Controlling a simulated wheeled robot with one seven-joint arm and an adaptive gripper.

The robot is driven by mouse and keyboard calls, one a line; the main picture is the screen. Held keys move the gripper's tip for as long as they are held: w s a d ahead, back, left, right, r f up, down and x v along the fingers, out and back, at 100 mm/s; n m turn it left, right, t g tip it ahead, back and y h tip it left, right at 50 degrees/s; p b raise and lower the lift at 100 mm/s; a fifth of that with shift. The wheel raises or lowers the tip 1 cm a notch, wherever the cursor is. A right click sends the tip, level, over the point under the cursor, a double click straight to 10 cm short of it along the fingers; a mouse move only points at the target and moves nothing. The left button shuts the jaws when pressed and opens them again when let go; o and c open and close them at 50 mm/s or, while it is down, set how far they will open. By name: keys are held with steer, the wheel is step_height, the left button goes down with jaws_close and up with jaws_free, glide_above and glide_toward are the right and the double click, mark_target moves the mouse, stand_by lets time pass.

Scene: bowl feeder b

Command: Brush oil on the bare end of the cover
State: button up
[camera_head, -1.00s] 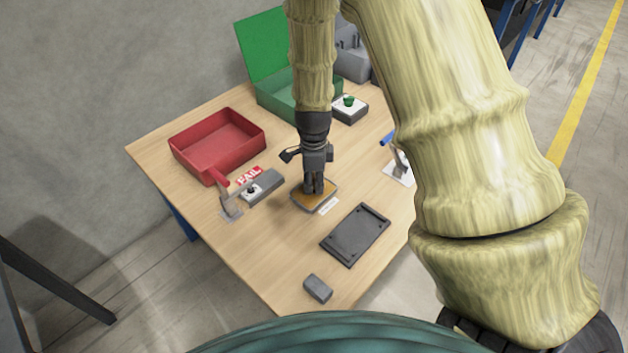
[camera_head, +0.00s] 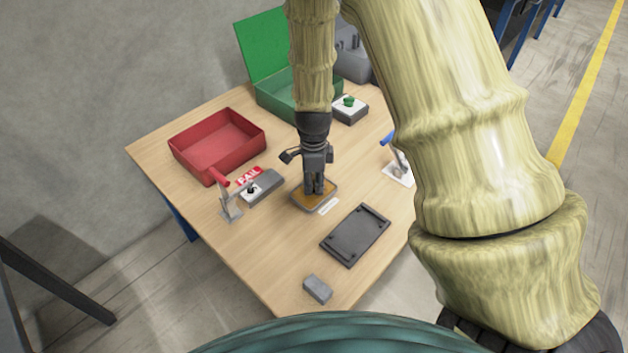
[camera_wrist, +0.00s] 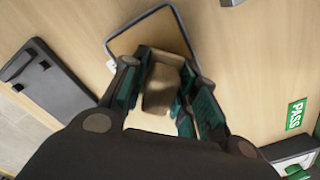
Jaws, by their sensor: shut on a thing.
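My gripper (camera_head: 314,189) points down over a shallow grey-rimmed tray with an amber surface (camera_head: 300,201) in the middle of the table. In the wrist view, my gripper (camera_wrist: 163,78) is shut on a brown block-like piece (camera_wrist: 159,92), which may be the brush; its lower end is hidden. The tray's grey rim (camera_wrist: 148,14) shows around it. I cannot tell if the piece touches the amber surface. A dark rectangular plate with small holes or studs (camera_head: 355,236), possibly the cover, lies flat to the front right, apart from my gripper. It also shows in the wrist view (camera_wrist: 48,80).
A red bin (camera_head: 205,163) and an open green box (camera_head: 285,95) stand behind. A red-handled clamp (camera_head: 229,205) and a grey box with a FAIL label (camera_head: 262,187) are left; a blue-handled clamp (camera_head: 398,170) is right. A small grey block (camera_head: 318,289) lies in front.

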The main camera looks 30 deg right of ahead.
mark_target(313, 176)
steer(key=shift+f, duration=0.4)
stand_by(0.4)
steer(key=shift+s+f+p, duration=0.1)
steer(key=shift+p, duration=0.2)
stand_by(2.4)
steer(key=shift+r+p, duration=3.6)
steer(key=shift+p, duration=0.1)
